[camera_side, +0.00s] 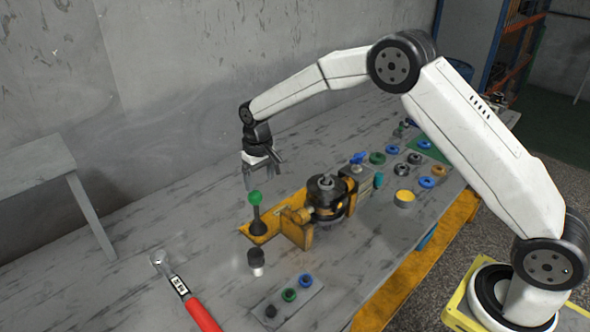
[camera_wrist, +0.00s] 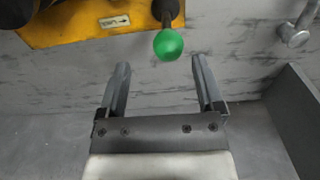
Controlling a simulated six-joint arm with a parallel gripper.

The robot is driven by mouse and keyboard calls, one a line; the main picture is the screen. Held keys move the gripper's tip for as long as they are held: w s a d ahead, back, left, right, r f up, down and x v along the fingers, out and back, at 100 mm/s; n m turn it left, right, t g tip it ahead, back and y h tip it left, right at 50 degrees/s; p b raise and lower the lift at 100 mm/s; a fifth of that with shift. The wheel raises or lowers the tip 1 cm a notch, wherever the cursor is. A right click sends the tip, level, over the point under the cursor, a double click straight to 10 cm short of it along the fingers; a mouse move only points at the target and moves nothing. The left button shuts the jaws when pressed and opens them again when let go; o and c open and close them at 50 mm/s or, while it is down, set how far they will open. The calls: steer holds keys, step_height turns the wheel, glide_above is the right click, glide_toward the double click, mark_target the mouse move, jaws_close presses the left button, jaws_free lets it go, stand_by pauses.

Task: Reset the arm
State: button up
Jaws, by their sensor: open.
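My gripper (camera_side: 262,178) is at the end of my white arm, pointing down above the far left end of the yellow fixture. In the wrist view my gripper (camera_wrist: 158,75) has its two fingers spread with nothing between them. A black lever with a green ball knob (camera_side: 255,197) stands just below the fingers in the side view. In the wrist view the green knob (camera_wrist: 168,44) is beyond the fingertips, apart from them. The hydraulic motor (camera_side: 327,195) sits in the yellow fixture (camera_side: 297,230) to the right of the lever.
A red-handled torque wrench (camera_side: 201,314) lies at the front left. A small black part (camera_side: 256,260) stands in front of the fixture. A grey plate with coloured rings (camera_side: 289,295) lies near the front. More rings (camera_side: 377,158) are at the right back. A wall (camera_side: 180,80) rises behind the table.

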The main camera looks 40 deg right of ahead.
steer(key=s+d+r+t, duration=0.1)
steer(key=s+d, duration=0.1)
steer(key=s, duration=1.2)
steer(key=s+d+r+t, duration=0.1)
steer(key=s+d+r, duration=0.1)
steer(key=s, duration=1.2)
steer(key=shift+d, duration=0.45)
steer(key=shift+r, duration=0.1)
steer(key=shift+c, duration=0.2)
